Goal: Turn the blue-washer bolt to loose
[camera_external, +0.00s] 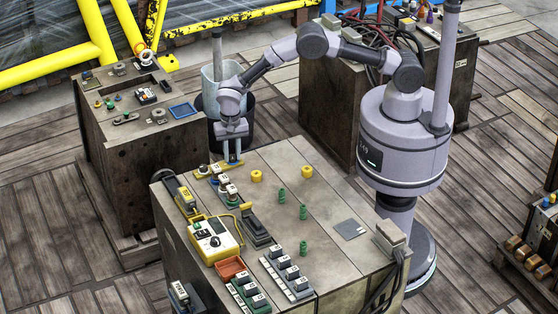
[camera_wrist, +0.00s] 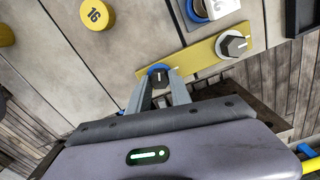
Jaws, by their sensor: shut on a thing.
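The blue-washer bolt (camera_wrist: 158,70) sits at the left end of a yellow plate (camera_wrist: 196,56) in the wrist view. Its blue ring shows just past my fingertips, and the dark head between them carries a pale mark. My gripper (camera_wrist: 160,87) is shut on this bolt's head, with one finger on each side. In the external view my gripper (camera_external: 232,159) points down at the back edge of the wooden bench (camera_external: 335,200). The fingers partly hide the bolt.
A white-washer bolt (camera_wrist: 232,44) stands at the plate's other end. A blue-ringed part (camera_wrist: 197,9) and a yellow cap marked 16 (camera_wrist: 97,15) are nearby. A yellow box (camera_external: 212,240) and switch blocks crowd the bench's left side. The bench's right side is mostly clear.

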